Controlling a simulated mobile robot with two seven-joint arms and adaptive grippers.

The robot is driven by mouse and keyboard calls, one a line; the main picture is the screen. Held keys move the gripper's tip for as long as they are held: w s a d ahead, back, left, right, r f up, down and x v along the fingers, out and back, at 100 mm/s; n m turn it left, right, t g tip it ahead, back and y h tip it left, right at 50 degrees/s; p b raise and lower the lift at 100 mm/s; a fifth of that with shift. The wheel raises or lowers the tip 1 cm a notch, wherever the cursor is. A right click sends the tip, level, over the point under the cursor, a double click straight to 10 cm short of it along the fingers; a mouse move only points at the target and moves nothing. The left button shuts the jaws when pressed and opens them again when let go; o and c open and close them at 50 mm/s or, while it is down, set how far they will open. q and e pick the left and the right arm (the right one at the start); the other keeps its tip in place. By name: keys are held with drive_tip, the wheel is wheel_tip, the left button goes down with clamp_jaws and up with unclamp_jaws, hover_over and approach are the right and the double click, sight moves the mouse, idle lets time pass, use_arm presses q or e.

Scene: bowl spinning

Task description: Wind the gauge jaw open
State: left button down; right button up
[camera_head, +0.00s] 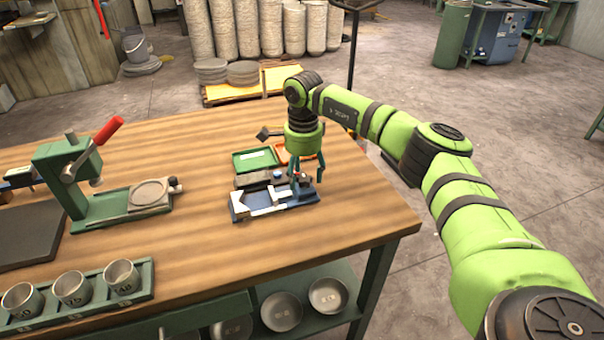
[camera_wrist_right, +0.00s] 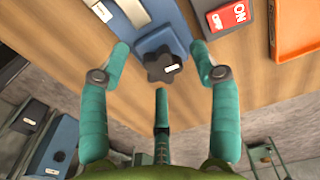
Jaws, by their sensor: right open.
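The gauge (camera_head: 272,204) sits on the wooden table, with a blue base and pale metal jaw parts; the gap between its jaws is too small to judge. In the right wrist view, a dark lobed knob (camera_wrist_right: 162,66) shows at the end of the gauge's blue body (camera_wrist_right: 160,38). My right gripper (camera_head: 307,180) is over the gauge's right end, fingers pointing down. It is open, with fingers spread on both sides of the knob and a third finger below it in the picture; I see no contact. My left gripper is not in view.
A red ON/OFF switch (camera_wrist_right: 228,16) and an orange tray (camera_wrist_right: 294,32) are close to the right gripper. A green tray (camera_head: 255,160) lies behind the gauge. A green press with a red handle (camera_head: 107,131) stands left. Cups in a rack (camera_head: 140,284) are front left.

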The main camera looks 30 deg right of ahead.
sight(301, 178)
wheel_tip(301, 178, up, 12)
drive_tip(key=shift+a+f, duration=0.2)
idle(0.6)
